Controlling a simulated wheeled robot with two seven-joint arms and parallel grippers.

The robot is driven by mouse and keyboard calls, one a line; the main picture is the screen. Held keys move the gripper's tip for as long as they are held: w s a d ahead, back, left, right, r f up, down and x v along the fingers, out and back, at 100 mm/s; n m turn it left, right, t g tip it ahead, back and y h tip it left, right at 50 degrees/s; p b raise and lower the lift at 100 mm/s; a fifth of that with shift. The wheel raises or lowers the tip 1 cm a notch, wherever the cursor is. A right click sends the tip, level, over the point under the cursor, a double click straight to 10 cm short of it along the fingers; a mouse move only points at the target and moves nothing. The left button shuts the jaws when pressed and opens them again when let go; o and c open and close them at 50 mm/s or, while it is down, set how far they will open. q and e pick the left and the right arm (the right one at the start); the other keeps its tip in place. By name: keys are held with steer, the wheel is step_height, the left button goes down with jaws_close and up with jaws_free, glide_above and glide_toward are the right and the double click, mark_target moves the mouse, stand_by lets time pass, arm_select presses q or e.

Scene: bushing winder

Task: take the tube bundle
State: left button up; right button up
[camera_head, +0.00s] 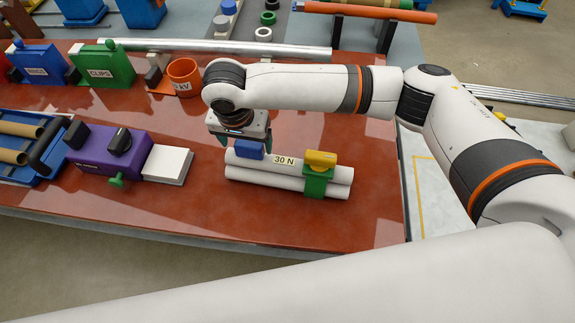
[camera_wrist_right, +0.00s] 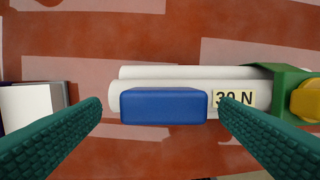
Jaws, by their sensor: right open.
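The tube bundle (camera_head: 290,183) lies on the red-brown table. It is several white tubes with a "30 N" label, a blue block (camera_head: 250,149) on top near its left end, and a green clamp with a yellow knob (camera_head: 321,159) towards its right end. My right gripper (camera_head: 244,143) points down over the blue block. In the right wrist view the open fingers (camera_wrist_right: 160,104) stand apart, one towards each end of the blue block (camera_wrist_right: 164,106), with gaps visible. Whether the fingertips are level with the block is unclear. My left gripper is out of view.
A purple box (camera_head: 99,152) with a white pad (camera_head: 167,164) stands left of the bundle. Behind are an orange cup (camera_head: 184,77), a green "CLIPS" bin (camera_head: 103,66) and a long grey bar (camera_head: 220,47). The table front around the bundle is clear.

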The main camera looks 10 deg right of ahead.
mark_target(248, 144)
steer(key=shift+w+d+f, duration=0.15)
steer(key=shift+f, duration=0.65)
steer(key=shift+w+d+f, duration=0.1)
steer(key=shift+f, duration=0.65)
steer(key=shift+c, duration=0.5)
steer(key=c, duration=1.6)
steer(key=shift+o, duration=0.2)
steer(key=shift+r, duration=0.1)
